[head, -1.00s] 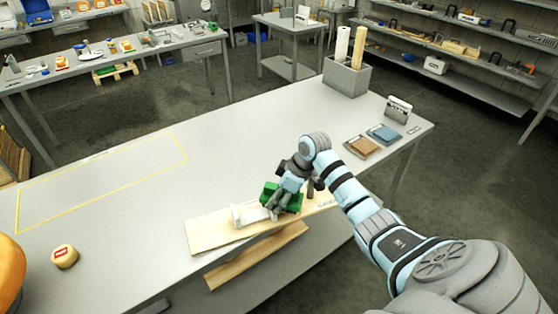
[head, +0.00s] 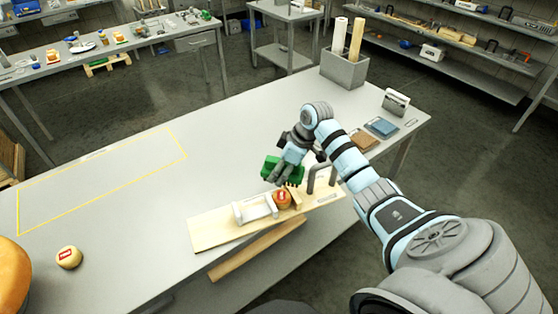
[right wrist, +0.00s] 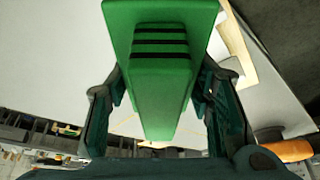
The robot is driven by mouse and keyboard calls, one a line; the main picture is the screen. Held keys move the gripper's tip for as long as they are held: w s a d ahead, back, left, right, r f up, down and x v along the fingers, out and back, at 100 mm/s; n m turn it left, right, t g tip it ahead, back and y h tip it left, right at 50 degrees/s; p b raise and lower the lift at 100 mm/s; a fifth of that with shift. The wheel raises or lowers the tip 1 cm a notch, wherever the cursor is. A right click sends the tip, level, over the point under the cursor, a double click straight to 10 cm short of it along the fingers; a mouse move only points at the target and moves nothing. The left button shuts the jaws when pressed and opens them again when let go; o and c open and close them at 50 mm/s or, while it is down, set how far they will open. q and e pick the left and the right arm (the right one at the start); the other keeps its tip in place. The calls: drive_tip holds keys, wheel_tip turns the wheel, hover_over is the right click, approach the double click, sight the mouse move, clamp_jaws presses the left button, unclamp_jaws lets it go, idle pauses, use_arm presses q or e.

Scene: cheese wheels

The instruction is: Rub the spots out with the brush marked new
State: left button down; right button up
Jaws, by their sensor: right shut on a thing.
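My right gripper (head: 290,158) is shut on a green brush (head: 274,168). It holds the brush above a wooden board (head: 215,232), bristles down. In the right wrist view the green brush (right wrist: 162,75) sits between both fingers and shows dark stripes; I can read no mark. A small orange cheese wheel (head: 282,199) with a red label is on the board under the brush, beside a white cradle (head: 256,209). I cannot tell whether the bristles touch it. No spots can be made out. My left gripper is not in view.
A dark upright handle (head: 321,178) stands on the board's right part. A small pale cheese wheel (head: 69,258) and a large orange one (head: 12,278) are at left. Brown (head: 362,140) and blue (head: 381,127) pads lie at right. The yellow-outlined area (head: 100,180) is empty.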

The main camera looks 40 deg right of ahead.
drive_tip(key=shift+w+r, duration=0.2)
drive_tip(key=shift+r, duration=0.55)
drive_tip(key=shift+s+r, duration=0.15)
drive_tip(key=shift+r, duration=0.4)
